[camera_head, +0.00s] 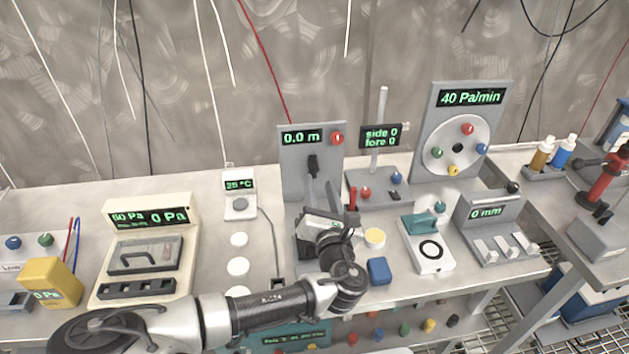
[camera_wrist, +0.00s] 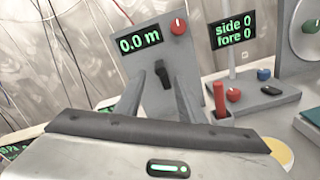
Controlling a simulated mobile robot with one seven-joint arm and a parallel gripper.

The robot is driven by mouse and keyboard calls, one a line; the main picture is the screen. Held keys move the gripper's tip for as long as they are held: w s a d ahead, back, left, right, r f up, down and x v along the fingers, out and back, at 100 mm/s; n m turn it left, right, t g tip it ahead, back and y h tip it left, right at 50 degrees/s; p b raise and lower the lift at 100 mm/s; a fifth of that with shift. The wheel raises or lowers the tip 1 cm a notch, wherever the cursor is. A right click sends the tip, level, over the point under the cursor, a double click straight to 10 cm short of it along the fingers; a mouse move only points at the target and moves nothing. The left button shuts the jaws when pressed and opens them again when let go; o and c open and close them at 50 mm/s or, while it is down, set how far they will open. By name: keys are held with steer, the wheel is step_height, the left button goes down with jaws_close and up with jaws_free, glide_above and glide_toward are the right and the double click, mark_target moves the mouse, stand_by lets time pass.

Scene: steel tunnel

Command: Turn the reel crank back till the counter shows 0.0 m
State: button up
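The reel panel (camera_head: 293,172) is an upright grey plate on the bench. Its counter (camera_head: 301,138) reads 0.0 m in green, and the counter reads the same in the wrist view (camera_wrist: 140,40). A red knob (camera_head: 337,138) sits right of the counter. The black crank handle (camera_head: 313,165) is below the counter; it also shows in the wrist view (camera_wrist: 163,75). My gripper (camera_wrist: 160,95) points at the panel with its two grey fingers apart, one on each side below the handle. I see no contact with it. My gripper's body hides the panel's lower part.
Right of the panel stands a post with a "side 0 fore 0" display (camera_head: 381,136) and coloured knobs. A red upright handle (camera_wrist: 220,101) is close to my right finger. A blue block (camera_head: 378,271) and a yellow-topped pot (camera_head: 375,238) lie near my wrist.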

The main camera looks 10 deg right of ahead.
mark_target(315, 170)
steer(key=w, duration=0.8)
steer(key=shift+w, duration=0.35)
steer(key=c, duration=0.9)
steer(key=shift+d+m+p, duration=0.35)
steer(key=shift+d+m, duration=0.25)
steer(key=shift+m, duration=0.6)
jaws_close()
steer(key=shift+d+f+m, duration=0.1)
steer(key=shift+d+m, duration=0.05)
steer(key=shift+m, duration=0.45)
